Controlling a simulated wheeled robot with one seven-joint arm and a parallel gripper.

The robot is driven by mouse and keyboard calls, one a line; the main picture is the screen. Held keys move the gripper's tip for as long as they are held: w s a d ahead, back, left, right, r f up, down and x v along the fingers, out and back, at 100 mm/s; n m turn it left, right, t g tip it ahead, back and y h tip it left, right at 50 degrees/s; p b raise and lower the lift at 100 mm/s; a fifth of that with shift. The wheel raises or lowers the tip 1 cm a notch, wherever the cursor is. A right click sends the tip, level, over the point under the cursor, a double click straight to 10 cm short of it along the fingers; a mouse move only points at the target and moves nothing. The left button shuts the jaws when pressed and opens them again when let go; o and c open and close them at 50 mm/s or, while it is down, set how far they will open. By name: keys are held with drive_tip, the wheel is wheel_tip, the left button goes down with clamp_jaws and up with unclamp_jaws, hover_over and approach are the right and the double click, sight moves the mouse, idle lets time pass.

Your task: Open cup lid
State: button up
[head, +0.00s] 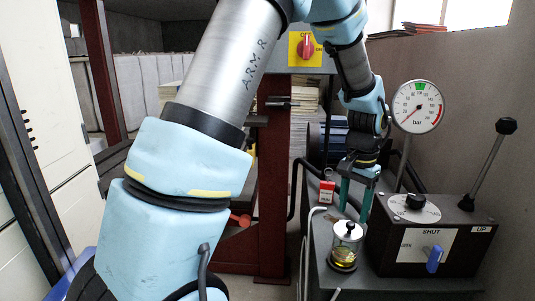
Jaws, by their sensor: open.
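The cup (344,260) is a small clear glass jar with a dark band near its base. It stands upright on the grey bench at the lower right. Its pale lid (347,230) with a small dark knob sits on top. My gripper (355,208) points down just above and behind the cup, with its two teal fingers spread. Nothing shows between the fingers. The fingertips appear close to the lid, but I cannot tell the exact gap. My arm crosses the left and middle of the view.
A control box (433,241) with a blue switch, black knob and tall lever stands right of the cup. A round pressure gauge (418,106) rises behind it. A small red and white box (327,191) lies left of my gripper. The bench front (385,283) has some bare room.

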sight(348, 223)
wheel_tip(348, 223, up, 8)
drive_tip(key=p, duration=0.1)
drive_tip(key=a+r+n+p, duration=0.3)
drive_tip(key=a+r+p, duration=0.1)
drive_tip(key=a, duration=0.6)
drive_tip(key=a+r+n+t+p, duration=0.1)
drive_tip(key=a+r+n+p, duration=0.2)
drive_tip(key=a+p, duration=0.3)
drive_tip(key=shift+w+a+r+p, duration=0.3)
drive_tip(key=shift+w+a+r, duration=0.1)
drive_tip(key=shift+a, duration=2.05)
